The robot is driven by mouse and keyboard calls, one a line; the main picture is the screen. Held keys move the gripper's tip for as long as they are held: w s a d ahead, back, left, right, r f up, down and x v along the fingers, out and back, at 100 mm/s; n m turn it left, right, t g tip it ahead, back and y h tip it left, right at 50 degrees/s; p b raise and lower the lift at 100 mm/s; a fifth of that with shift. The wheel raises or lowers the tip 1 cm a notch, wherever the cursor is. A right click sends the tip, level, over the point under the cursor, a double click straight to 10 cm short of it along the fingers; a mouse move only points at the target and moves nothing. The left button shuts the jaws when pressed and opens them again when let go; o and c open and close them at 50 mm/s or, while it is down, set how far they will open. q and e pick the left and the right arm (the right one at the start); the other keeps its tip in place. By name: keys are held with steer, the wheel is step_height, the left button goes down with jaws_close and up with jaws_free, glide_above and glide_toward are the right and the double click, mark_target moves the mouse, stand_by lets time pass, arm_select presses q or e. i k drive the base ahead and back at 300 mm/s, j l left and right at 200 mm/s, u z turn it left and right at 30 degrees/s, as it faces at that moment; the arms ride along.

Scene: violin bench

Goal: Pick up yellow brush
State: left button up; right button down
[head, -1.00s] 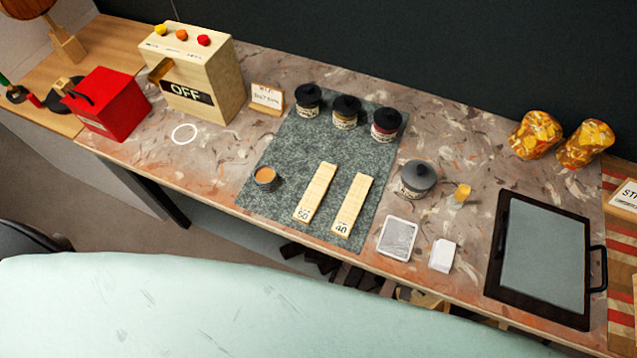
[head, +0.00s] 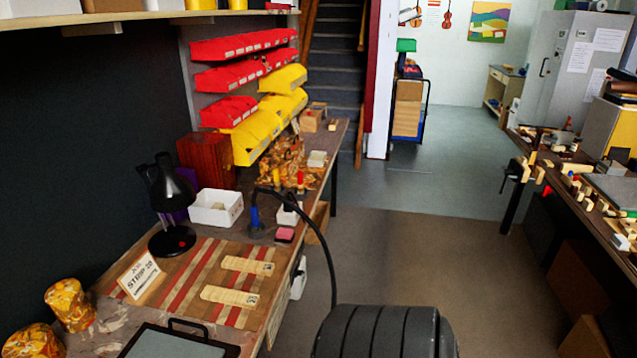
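A small upright yellow piece (head: 277,176) stands on the far part of the bench in the head view, beside the amber-patterned pieces. It may be the yellow brush, but it is too small to tell. A small red upright piece (head: 300,179) stands to its right. A blue-handled tool (head: 254,216) with a black cable stands nearer. Neither of my grippers is in view.
A black lamp (head: 170,210), a white box (head: 216,207) and a striped board (head: 188,290) with two pale wooden strips occupy the nearer bench. Red and yellow bins hang behind. A black ribbed object (head: 385,331) stands at the bottom. Floor (head: 410,235) is open to the right.

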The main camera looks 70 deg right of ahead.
mark_target(276, 173)
steer(key=z, duration=2)
steer(key=i+l+u, duration=0.1)
steer(key=u, duration=0.25)
steer(key=i+l+u, duration=0.15)
steer(key=u, duration=0.2)
steer(key=i+l+u, duration=0.1)
steer(key=u, duration=0.25)
steer(key=l, duration=0.1)
